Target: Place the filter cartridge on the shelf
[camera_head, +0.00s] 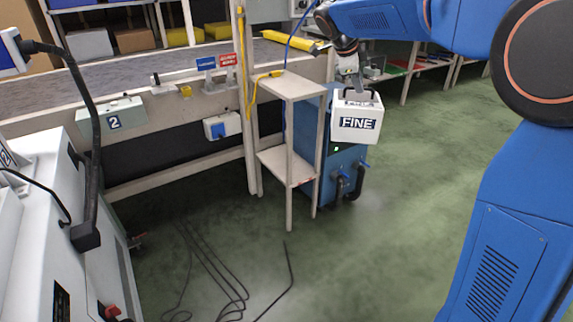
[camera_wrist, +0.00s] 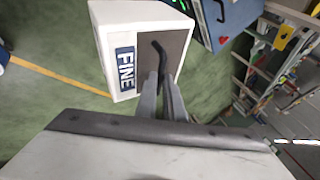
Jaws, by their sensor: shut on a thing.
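The filter cartridge (camera_head: 357,118) is a white box with a dark "FINE" label and a dark handle on top. My gripper (camera_head: 352,88) is shut on its handle, and the cartridge hangs in the air to the right of the shelf. In the wrist view the cartridge (camera_wrist: 110,55) is at the top centre, with my gripper's fingers (camera_wrist: 160,88) at the black handle. The shelf (camera_head: 290,88) is a narrow beige stand with a top board and a lower board (camera_head: 287,165). Both boards look largely bare; a yellow cable end touches the top board.
A blue machine (camera_head: 345,172) with dark hoses stands behind and below the cartridge. A grey conveyor (camera_head: 150,72) runs behind the shelf. A yellow cable (camera_head: 247,75) and a blue cable run near the shelf's top. Dark cables (camera_head: 215,270) lie on the green floor. The floor at right is clear.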

